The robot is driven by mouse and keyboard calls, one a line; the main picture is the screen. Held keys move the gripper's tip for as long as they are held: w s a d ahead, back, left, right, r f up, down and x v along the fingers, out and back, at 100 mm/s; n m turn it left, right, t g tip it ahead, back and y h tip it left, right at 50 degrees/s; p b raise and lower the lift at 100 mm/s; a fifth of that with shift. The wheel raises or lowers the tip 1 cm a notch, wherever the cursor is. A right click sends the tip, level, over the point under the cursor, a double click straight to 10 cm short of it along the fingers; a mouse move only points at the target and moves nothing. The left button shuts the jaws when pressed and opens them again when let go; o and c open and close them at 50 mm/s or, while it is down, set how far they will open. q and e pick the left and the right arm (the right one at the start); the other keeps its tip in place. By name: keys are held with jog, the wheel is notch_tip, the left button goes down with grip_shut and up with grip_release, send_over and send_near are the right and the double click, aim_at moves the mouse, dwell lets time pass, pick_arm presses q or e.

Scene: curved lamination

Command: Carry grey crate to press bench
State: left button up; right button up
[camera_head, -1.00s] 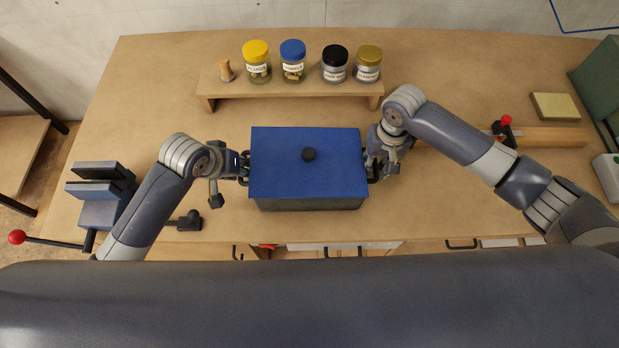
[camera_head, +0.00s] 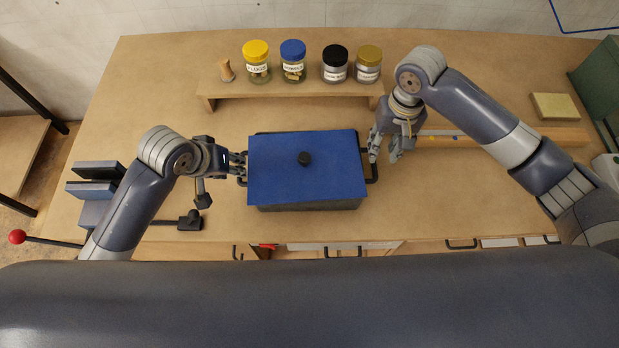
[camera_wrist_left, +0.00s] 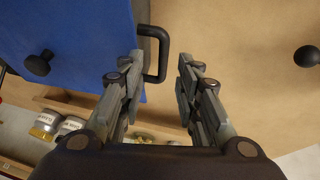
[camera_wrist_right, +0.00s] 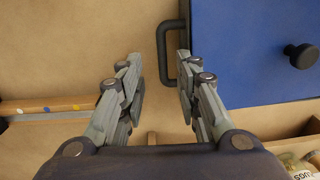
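The grey crate (camera_head: 310,205) stands on the wooden bench top with a blue lid (camera_head: 290,175) and black knob on it. The lid sits slightly askew, and a strip of dark rim shows behind it. My left gripper (camera_head: 240,167) is open at the crate's left handle; in the left wrist view this handle (camera_wrist_left: 165,55) lies between the spread fingertips, apparently not clamped. My right gripper (camera_head: 384,158) is open beside the right handle (camera_head: 373,170). In the right wrist view that handle (camera_wrist_right: 165,55) shows ahead between the open fingertips.
A low wooden shelf (camera_head: 290,89) behind the crate holds several lidded jars and a wooden peg. A blue vise-like device (camera_head: 95,190) stands at left, with a red-ball lever (camera_head: 17,237). A wooden strip (camera_head: 550,137) and a sanding-block-like piece (camera_head: 555,106) lie at right.

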jog(key=shift+r, duration=1.55)
jog(key=shift+s+f, duration=0.1)
